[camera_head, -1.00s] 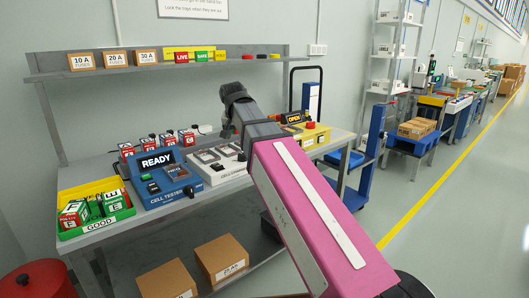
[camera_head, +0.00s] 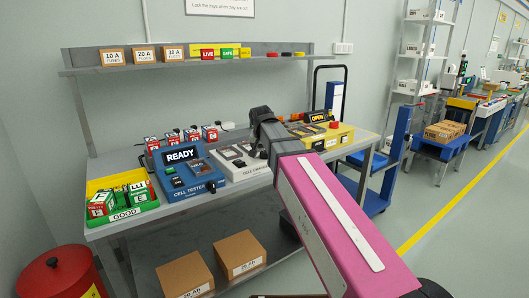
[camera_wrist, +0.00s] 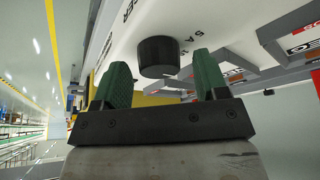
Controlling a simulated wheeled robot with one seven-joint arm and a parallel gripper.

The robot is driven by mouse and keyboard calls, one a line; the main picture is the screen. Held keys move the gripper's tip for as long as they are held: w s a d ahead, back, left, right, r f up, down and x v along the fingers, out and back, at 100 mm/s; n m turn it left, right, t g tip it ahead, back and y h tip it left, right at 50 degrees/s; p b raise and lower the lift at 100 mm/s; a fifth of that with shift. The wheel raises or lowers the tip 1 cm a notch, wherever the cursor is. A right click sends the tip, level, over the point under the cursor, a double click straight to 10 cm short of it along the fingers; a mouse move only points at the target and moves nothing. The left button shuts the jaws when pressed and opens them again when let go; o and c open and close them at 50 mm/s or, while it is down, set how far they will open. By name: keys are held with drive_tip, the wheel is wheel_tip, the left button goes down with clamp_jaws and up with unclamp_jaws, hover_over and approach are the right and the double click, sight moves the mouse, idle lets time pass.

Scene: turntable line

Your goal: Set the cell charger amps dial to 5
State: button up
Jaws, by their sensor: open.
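The white cell charger (camera_head: 236,171) stands on the bench between the blue cell tester and the yellow machine, partly behind my arm. In the wrist view its white face (camera_wrist: 160,20) fills the upper middle, with "5 A" lettering beside a round black dial (camera_wrist: 158,57). The dial lies just beyond my gripper's green fingertips (camera_wrist: 160,63), roughly between them in the picture. My gripper is open and empty. I cannot tell whether the fingers touch the dial. The dial's pointer does not show. In the head view my wrist hides the gripper.
The blue cell tester (camera_head: 179,187) shows READY. The yellow machine (camera_head: 343,136) stands right of the charger. A shelf (camera_head: 133,67) runs above. A red bin (camera_head: 60,274) is at lower left.

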drive_tip(key=shift+f, duration=0.15)
drive_tip(key=c, duration=0.9)
drive_tip(key=shift+n, duration=0.4)
drive_tip(key=n+y, duration=0.2)
drive_tip(key=n, duration=0.3)
drive_tip(key=shift+d+n, duration=0.15)
drive_tip(key=shift+n, duration=0.15)
drive_tip(key=n+y, duration=0.1)
drive_tip(key=n, duration=0.1)
drive_tip(key=n+g+y, duration=0.1)
drive_tip(key=n, duration=0.2)
drive_tip(key=shift+w+g, duration=0.1)
drive_tip(key=shift+g, duration=0.2)
drive_tip(key=shift+n, duration=0.4)
